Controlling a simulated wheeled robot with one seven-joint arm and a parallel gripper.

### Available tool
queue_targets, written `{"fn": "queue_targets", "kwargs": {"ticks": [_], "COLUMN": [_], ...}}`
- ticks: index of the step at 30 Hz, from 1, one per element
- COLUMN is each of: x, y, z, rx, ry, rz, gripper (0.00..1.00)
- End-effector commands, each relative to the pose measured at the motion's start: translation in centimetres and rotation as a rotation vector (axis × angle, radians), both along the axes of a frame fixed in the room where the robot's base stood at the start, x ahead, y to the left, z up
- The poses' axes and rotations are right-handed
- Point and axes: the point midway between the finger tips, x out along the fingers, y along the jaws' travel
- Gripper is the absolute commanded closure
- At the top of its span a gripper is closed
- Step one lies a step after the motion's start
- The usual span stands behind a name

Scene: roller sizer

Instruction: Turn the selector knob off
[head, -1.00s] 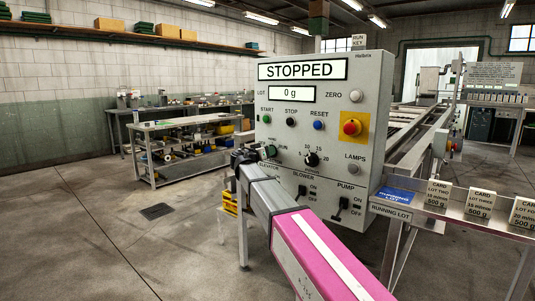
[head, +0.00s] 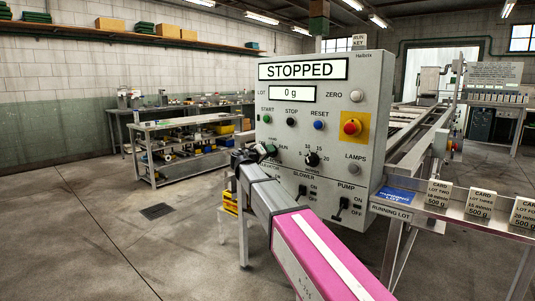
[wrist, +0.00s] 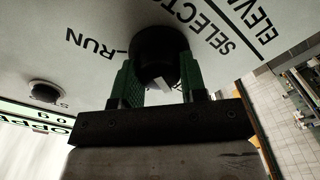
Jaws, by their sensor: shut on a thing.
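The selector knob (wrist: 158,48) is round and black and sits on the pale panel, with the words RUN and SELECTOR printed near it. My gripper (wrist: 160,78) has its two green fingers on either side of the knob, shut on it. A small pale mark shows on the knob between the fingers. In the head view my gripper (head: 265,151) is at the left part of the panel (head: 345,110), under the START button, and largely hides the knob. The panel's display reads STOPPED and 0 g.
A black dial (head: 311,159) is just right of my gripper. The BLOWER switch (head: 302,192) and PUMP switch (head: 342,207) are below. A red emergency button (head: 351,127) is at the panel's right. Lot cards (head: 438,193) stand on a shelf at right.

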Motion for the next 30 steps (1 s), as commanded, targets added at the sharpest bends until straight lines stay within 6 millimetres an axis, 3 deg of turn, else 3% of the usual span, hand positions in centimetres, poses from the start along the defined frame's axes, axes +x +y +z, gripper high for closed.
{"fn": "queue_targets", "kwargs": {"ticks": [8,9,10,11,22,30], "x": [0.0,0.0,0.0,0.0,-0.5,-4.1], "y": [0.1,0.1,0.1,0.0,0.4,3.1], "z": [0.0,0.0,0.0,0.0,0.0,0.0], "rx": [-0.002,-0.002,-0.002,-0.002,-0.001,-0.001], "ry": [0.002,0.002,0.001,0.001,0.001,0.001], "rz": [0.001,0.001,0.001,0.001,0.001,0.003], "gripper": [0.85,0.48,0.38,0.35,0.35,0.35]}}
